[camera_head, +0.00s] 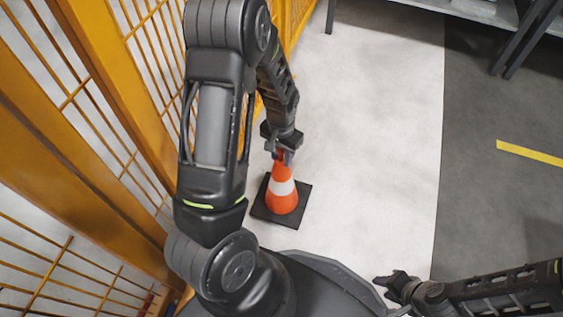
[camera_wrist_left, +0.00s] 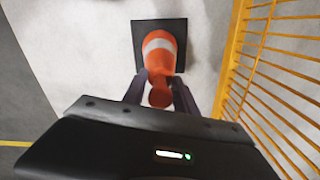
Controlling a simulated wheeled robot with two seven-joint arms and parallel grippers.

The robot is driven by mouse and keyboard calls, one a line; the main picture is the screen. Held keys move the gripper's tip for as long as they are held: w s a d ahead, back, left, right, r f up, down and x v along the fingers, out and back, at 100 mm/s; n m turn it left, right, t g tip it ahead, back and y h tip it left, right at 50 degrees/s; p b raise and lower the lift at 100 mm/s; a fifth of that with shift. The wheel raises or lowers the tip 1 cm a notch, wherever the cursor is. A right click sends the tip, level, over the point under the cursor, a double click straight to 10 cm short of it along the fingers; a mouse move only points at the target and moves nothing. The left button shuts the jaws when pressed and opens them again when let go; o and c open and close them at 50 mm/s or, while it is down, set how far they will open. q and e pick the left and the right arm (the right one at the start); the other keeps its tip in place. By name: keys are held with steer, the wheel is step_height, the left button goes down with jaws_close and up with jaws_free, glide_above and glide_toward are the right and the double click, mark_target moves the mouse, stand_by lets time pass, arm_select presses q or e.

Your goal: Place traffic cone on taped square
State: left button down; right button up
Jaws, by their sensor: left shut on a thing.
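An orange traffic cone (camera_head: 282,197) with a white band and a black square base stands on the light floor in the head view. My left gripper (camera_head: 285,156) is at the cone's top, with its fingers shut on the tip. In the left wrist view the cone (camera_wrist_left: 160,52) sits between the two fingers of my left gripper (camera_wrist_left: 159,94). My right gripper (camera_head: 388,284) is at the lower right of the head view, away from the cone; its fingers are too small to tell open from shut. No full taped square is visible.
A yellow mesh fence (camera_head: 118,110) stands close on the left, beside my left arm. A yellow tape strip (camera_head: 530,152) lies on the dark floor at right. A grey shelf or table (camera_head: 480,12) stands at the upper right. The light floor right of the cone is clear.

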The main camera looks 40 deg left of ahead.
mark_target(281, 162)
arm_select(q)
steer(key=shift+f+b, duration=0.75)
steer(key=shift+f, duration=1.15)
steer(key=c, duration=1)
jaws_free()
steer(key=shift+o, duration=0.2)
step_height(281, 162, up, 12)
steer(key=p, duration=0.5)
